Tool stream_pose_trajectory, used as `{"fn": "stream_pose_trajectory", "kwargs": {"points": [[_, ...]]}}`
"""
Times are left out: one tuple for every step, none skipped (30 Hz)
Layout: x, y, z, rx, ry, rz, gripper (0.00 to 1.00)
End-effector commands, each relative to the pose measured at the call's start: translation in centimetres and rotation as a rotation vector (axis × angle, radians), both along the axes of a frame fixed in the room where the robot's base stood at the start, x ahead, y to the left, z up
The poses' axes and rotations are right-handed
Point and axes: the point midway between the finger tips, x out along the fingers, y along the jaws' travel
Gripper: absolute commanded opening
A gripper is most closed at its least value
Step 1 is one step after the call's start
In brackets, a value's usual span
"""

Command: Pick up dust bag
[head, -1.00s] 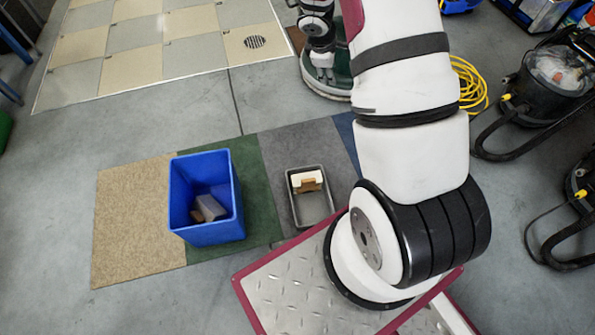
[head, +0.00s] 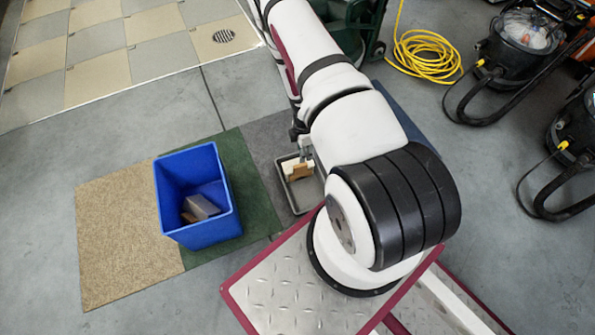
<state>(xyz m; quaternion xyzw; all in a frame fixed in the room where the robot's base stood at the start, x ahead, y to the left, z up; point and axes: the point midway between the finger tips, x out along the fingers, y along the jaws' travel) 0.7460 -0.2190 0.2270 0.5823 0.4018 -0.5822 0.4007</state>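A small cream and brown item (head: 298,172), perhaps the dust bag, sits at the far end of a shallow grey tray (head: 301,205). My arm covers part of the tray's right side. My gripper (head: 306,153) shows only as a small grey part at the item's far right edge, beside or just above it. I cannot tell whether it touches the item. The fingers are mostly hidden behind my arm, so their opening does not show.
A blue bin (head: 200,236) left of the tray holds a grey block (head: 203,206) and a brown piece. Tan, green and grey mats lie under them. A coiled yellow hose (head: 427,57) and black vacuums (head: 525,45) stand at right. The floor at left is clear.

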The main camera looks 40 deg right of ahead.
Motion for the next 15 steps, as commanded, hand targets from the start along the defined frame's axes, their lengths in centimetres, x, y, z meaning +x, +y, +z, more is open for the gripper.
{"fn": "stream_pose_trajectory", "kwargs": {"points": [[-0.1,0.0,-1.4,0.0,0.001,-0.001,0.37],[0.0,0.0,-1.9,-0.001,0.001,-0.001,0.37],[0.0,0.0,-2.5,-0.001,0.0,0.0,0.37],[0.0,0.0,-2.9,-0.001,0.0,0.0,0.37],[0.0,0.0,-3.3,-0.001,0.0,0.0,0.37],[0.0,0.0,-3.6,-0.001,0.0,0.0,0.37],[0.0,0.0,-3.9,-0.001,0.0,0.0,0.37],[0.0,0.0,-4.0,-0.001,-0.001,0.0,0.37],[0.1,0.0,-4.1,-0.001,-0.001,0.0,0.37],[0.1,0.0,-4.2,-0.001,-0.001,0.0,0.37],[0.1,0.0,-4.3,-0.001,-0.001,0.0,0.37],[0.1,0.0,-4.4,-0.001,-0.001,-0.001,0.37],[0.1,0.0,-4.5,-0.001,-0.001,-0.001,0.37],[0.2,0.0,-4.7,-0.001,-0.001,-0.001,0.37],[0.2,0.1,-5.0,-0.001,-0.001,0.0,0.37]]}}
